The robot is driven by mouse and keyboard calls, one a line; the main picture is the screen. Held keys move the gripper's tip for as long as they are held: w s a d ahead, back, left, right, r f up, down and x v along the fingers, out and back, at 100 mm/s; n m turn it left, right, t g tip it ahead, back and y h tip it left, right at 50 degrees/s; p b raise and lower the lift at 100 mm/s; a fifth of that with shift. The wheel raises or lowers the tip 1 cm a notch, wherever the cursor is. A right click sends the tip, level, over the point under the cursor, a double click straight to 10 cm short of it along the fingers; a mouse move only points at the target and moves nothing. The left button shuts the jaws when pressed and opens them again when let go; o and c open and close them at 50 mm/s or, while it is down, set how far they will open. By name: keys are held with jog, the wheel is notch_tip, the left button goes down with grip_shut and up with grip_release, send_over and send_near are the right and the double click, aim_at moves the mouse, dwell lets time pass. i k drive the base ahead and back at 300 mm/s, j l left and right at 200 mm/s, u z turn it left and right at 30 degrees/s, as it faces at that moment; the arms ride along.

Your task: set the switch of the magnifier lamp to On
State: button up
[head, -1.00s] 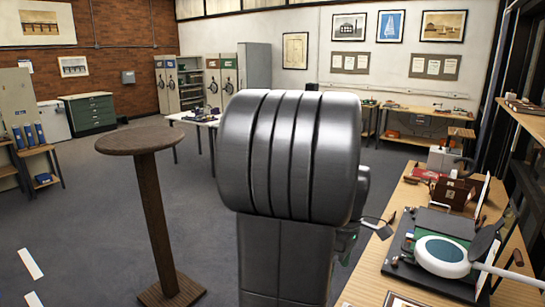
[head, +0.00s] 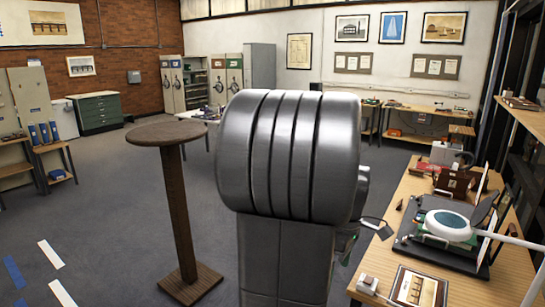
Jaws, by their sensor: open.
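The magnifier lamp (head: 447,224) stands over the workbench at the right. It has a round white head with a pale blue lens, and a white arm runs from it to the right edge. A small white box with a dark knob (head: 368,284) lies at the bench's near left corner; I cannot tell whether it is the lamp's switch or how it is set. My gripper (head: 362,238) shows only in part past the right side of my large grey arm, short of the bench and apart from the lamp. It is open and nothing shows in it.
The wooden workbench (head: 398,205) carries a dark board under the lamp, a framed picture (head: 418,288) and a brown bag (head: 454,183). A round-topped wooden stand (head: 165,134) is on the left. The grey floor (head: 110,215) around it is mostly clear. My arm hides the middle.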

aim_at(368, 280)
jog(key=z, duration=1.15)
jog(key=k, duration=0.05)
